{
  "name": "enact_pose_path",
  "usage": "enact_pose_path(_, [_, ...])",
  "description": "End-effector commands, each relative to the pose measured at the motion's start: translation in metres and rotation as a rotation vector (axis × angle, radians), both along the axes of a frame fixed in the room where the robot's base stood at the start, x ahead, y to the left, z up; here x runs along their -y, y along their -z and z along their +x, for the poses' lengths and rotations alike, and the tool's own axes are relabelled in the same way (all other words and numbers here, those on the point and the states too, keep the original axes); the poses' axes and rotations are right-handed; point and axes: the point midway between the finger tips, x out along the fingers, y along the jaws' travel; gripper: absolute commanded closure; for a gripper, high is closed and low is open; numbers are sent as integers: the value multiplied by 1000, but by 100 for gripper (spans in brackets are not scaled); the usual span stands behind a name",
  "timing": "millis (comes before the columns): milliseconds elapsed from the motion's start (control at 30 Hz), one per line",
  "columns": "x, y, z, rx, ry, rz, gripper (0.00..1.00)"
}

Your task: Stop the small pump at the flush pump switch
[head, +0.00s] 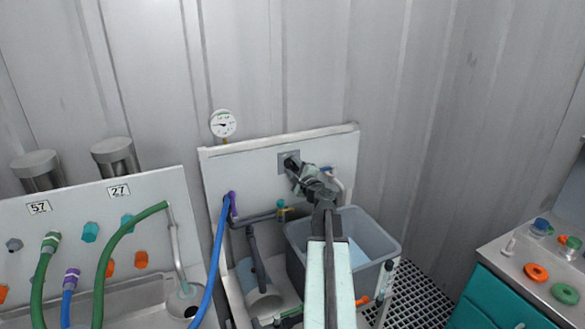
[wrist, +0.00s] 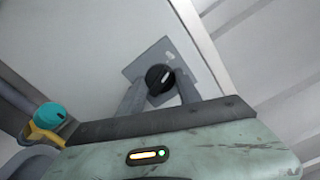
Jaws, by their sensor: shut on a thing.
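The flush pump switch is a black rotary knob (wrist: 160,79) with a white mark, on a square grey plate (wrist: 185,58) fixed to the upright white panel. In the head view the plate (head: 283,158) is partly covered by my gripper (head: 294,170). In the wrist view the two fingers of my gripper (wrist: 161,88) stand on either side of the knob and are shut on it. The knob's white mark points up and to the right in that view. I cannot tell which object is the small pump.
A grey tub (head: 375,243) of liquid stands below my arm. A teal-handled valve (wrist: 50,116) is near the gripper's left. A blue hose (head: 215,262) and a gauge (head: 222,123) are left of the switch. A teal cabinet (head: 500,304) stands at right.

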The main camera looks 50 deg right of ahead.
Motion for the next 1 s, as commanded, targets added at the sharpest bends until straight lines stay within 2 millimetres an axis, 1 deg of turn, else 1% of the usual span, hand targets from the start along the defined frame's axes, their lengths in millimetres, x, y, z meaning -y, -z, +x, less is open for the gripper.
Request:
enact_pose_path(100, [-1, 0, 0, -24, -2, -59, 100])
enact_pose_path(333, [-1, 0, 0, -54, -2, -133, 100])
enact_pose_path(900, [-1, 1, 0, -66, -3, -161, 100])
enact_pose_path(933, [-1, 1, 0, -66, -2, -161, 51])
enact_pose_path(967, [-1, 1, 0, -65, -2, -160, 43])
enact_pose_path(1000, [0, 1, 0, -66, -1, -160, 38])
